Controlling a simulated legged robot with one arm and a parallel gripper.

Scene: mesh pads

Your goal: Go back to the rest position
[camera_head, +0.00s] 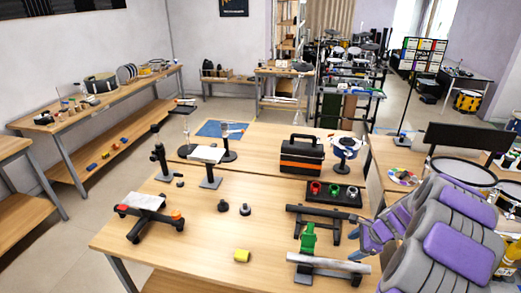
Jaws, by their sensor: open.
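My arm, grey with purple panels, comes in from the right edge and reaches over the right front of the wooden table (190,238). My gripper (365,240) is at its left end, open, with bluish tips. I see nothing held in it. It is just right of a green clamp-like part (308,238) and a dark stand with a grey bar (328,264). The far fingertip is hard to make out against the dark stand behind it.
Drums (463,172) stand at the right.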

